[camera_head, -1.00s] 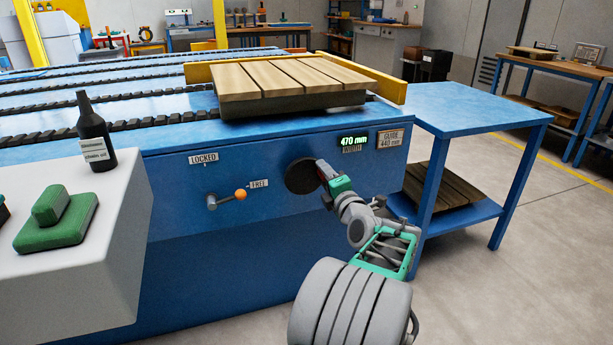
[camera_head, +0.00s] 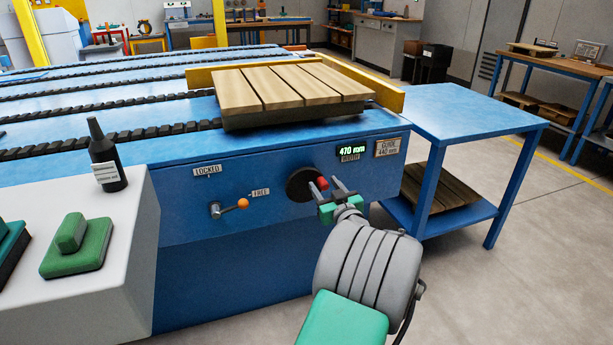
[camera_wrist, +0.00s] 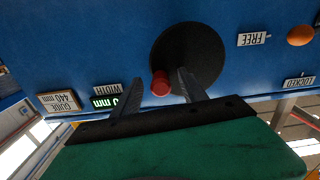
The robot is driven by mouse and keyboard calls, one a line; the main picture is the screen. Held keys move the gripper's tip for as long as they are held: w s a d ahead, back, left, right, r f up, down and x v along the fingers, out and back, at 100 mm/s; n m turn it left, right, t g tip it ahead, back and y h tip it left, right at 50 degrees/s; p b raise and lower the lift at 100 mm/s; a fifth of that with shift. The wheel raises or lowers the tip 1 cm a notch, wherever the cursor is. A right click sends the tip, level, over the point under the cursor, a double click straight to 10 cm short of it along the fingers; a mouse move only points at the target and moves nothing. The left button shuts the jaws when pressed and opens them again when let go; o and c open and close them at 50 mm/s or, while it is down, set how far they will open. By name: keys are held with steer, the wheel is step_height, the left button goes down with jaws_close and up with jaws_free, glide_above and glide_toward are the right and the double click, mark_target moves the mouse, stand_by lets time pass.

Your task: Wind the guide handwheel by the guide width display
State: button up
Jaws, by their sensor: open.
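The guide handwheel (camera_head: 299,187) is a dark disc on the blue front panel, with a red knob (camera_head: 322,183) near its rim. In the wrist view the wheel (camera_wrist: 205,55) and knob (camera_wrist: 160,83) appear upside down. My gripper (camera_head: 324,182) is open at the wheel, its two fingers on either side of the knob. In the wrist view the knob sits between the fingertips (camera_wrist: 158,83), nearer the right one; contact cannot be told. The guide width display (camera_head: 351,151) reads 470 mm in green. A plate (camera_head: 388,148) beside it reads GUIDE 440 mm.
An orange-tipped lever (camera_head: 242,203) points toward the FREE label (camera_head: 260,193), away from the LOCKED label (camera_head: 206,171). Wooden boards (camera_head: 290,85) lie on the machine by a yellow guide bar (camera_head: 365,77). A blue side table (camera_head: 465,110) stands right. A dark bottle (camera_head: 106,160) stands left.

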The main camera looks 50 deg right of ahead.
steer(key=m, duration=0.1)
steer(key=m+p, duration=0.1)
steer(key=shift+r+m, duration=0.3)
steer(key=shift+r, duration=0.05)
steer(key=m, duration=0.2)
steer(key=shift+f+m+p, duration=0.3)
steer(key=shift+f+m, duration=0.05)
steer(key=shift+m, duration=0.05)
steer(key=shift+r, duration=0.1)
jaws_close()
steer(key=shift+b, duration=0.4)
